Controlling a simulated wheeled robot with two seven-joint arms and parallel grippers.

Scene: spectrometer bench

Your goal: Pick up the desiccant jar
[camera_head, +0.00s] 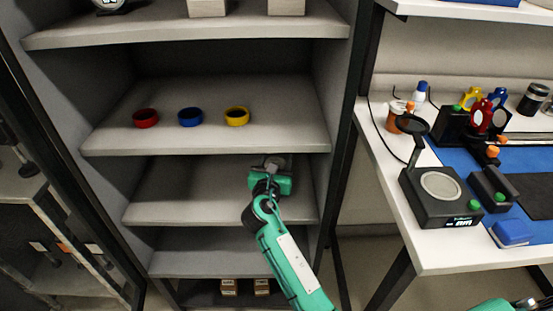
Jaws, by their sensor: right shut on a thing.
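The shelf board above bears a red ring (146,118), a blue ring (190,117) and a yellow ring (237,116). A dark upright (350,110) stands right of the gripper. The bench (450,258) at right carries a black device (436,207) and several containers.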

